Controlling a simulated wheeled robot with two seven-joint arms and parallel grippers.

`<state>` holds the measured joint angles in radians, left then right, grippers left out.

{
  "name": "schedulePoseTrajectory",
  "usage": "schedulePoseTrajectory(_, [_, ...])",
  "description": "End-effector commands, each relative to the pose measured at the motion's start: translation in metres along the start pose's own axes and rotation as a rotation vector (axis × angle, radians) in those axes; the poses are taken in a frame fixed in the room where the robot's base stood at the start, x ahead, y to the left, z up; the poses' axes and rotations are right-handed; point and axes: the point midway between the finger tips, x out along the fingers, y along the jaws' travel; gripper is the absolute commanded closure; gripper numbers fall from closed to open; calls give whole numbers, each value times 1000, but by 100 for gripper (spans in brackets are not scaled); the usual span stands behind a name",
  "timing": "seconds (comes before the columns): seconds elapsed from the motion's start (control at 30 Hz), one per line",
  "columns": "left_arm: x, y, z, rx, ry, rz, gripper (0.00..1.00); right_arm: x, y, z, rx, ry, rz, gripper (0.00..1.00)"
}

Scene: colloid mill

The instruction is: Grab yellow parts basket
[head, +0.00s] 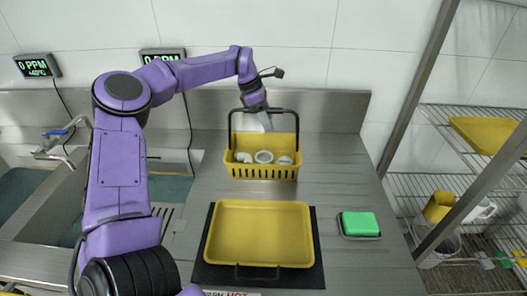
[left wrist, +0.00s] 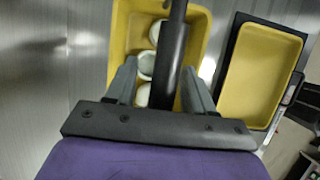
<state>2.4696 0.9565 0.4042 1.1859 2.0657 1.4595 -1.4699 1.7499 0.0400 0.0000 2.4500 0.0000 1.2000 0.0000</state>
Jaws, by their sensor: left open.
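The yellow parts basket (head: 264,171) stands on the steel counter against the back, with several white ring-like parts inside and a dark handle (head: 287,112) arching over it. In the left wrist view the basket (left wrist: 197,40) lies beyond my fingers, and its dark handle bar (left wrist: 172,60) runs between them. My left gripper (head: 262,116) is at the handle, above the back of the basket. In the left wrist view my left gripper (left wrist: 162,85) has its fingers apart on either side of the bar, open. Whether either finger touches the bar I cannot tell. My right gripper is not in view.
A yellow tray (head: 260,234) lies on a black mat (head: 315,278) in front of the basket. A green block (head: 360,224) in a dark holder is at the right. A sink (head: 25,195) is at the left, a wire rack (head: 480,180) at the right.

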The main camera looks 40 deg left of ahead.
Motion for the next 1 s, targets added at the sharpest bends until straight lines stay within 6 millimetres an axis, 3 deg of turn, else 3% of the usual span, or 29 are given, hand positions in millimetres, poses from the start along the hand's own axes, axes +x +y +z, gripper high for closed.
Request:
schedulePoseTrajectory(0.4, [2,0,-2,0,1,0,47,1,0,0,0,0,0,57])
schedulePoseTrajectory(0.57, [2,0,-1,0,1,0,99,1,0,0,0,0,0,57])
schedulePoseTrajectory(1.0, [-2,0,2,1,-2,2,100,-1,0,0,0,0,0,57])
